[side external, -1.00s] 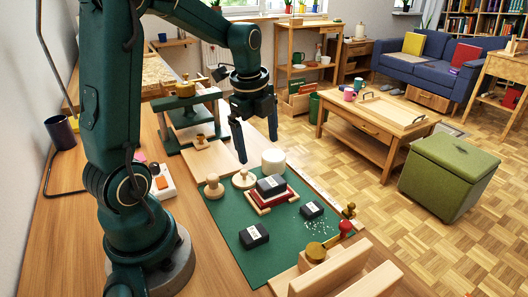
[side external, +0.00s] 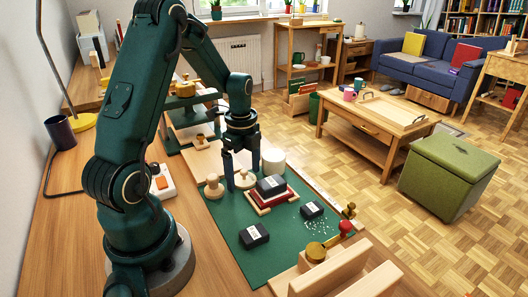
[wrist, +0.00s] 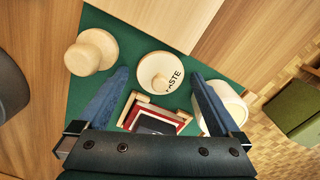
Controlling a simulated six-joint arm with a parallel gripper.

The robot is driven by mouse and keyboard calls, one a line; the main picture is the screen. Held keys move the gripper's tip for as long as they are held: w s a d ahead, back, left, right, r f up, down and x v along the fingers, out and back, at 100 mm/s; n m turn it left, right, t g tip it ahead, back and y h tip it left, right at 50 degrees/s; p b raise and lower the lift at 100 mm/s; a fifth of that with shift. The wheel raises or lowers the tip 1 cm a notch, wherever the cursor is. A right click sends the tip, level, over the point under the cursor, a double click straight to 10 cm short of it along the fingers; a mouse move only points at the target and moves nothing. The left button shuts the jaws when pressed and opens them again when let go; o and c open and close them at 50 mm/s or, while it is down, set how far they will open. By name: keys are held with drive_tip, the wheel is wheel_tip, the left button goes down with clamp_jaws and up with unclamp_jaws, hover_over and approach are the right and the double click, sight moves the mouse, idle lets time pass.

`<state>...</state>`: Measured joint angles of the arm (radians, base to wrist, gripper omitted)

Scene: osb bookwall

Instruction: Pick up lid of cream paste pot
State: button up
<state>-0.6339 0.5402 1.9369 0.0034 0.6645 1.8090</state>
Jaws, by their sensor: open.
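The lid (side external: 246,183) is a round cream disc with a pale wooden knob. It lies on the green mat (side external: 220,225). In the wrist view the lid (wrist: 152,63) shows dark "PASTE" lettering. A white cylindrical pot (side external: 275,156) stands just behind and right of it; it also shows in the wrist view (wrist: 236,112), partly covered by a finger. My gripper (side external: 242,180) points down over the lid with its fingers apart and nothing held. In the wrist view my gripper (wrist: 159,73) has its fingertips on either side of the lid. Contact cannot be told.
A wooden knobbed piece (side external: 213,187) stands left of the lid. A tray with a red item and a black labelled box (side external: 271,186) sits close in front and right. More black boxes (side external: 254,236) lie on the mat. The mat's front left is clear.

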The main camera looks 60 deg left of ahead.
drive_tip(key=c, duration=1.2)
drive_tip(key=shift+c, duration=0.2)
drive_tip(key=shift+r, duration=0.1)
